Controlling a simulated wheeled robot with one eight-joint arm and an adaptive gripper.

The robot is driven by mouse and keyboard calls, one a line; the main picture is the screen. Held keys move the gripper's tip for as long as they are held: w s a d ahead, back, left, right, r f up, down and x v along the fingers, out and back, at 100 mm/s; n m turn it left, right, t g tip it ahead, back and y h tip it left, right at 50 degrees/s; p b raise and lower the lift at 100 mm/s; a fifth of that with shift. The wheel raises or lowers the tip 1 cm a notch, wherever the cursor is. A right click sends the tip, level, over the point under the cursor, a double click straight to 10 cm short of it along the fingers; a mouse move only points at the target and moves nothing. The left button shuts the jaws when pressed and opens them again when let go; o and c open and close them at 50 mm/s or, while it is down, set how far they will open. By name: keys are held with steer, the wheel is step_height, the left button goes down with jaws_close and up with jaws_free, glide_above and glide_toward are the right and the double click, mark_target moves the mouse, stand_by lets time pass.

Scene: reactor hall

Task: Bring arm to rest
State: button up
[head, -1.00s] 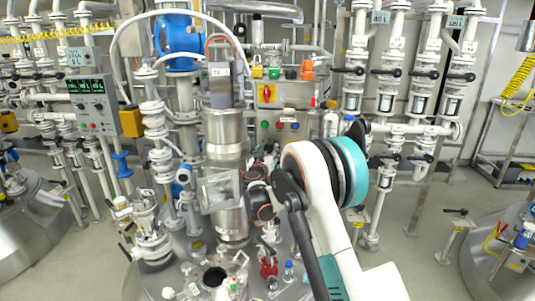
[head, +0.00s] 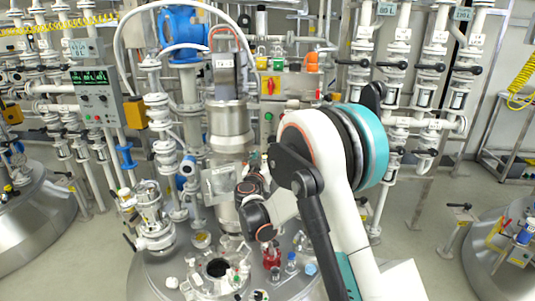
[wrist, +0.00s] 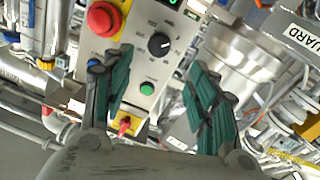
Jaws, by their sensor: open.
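My white and teal arm rises from the bottom of the head view and bends at a large teal joint, with its black forearm links folded to the left in front of the steel vessel. My gripper shows in the wrist view (wrist: 160,95), its two green-padded fingers wide apart with nothing between them. Beyond the fingers is a control panel (wrist: 134,62) with a red stop button (wrist: 103,18), a black dial (wrist: 160,44) and a green button (wrist: 147,88). The fingertips look apart from the panel. In the head view the gripper is hidden behind my arm.
The steel vessel column (head: 230,135) and reactor lid (head: 165,270) with small bottles, including a red one (head: 271,256), lie close to my arm. Pipes with black-handled valves (head: 432,67) stand behind. Open floor (head: 410,230) shows at right.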

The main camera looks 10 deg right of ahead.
steer(key=shift+s+a, duration=0.15)
steer(key=shift+s, duration=0.15)
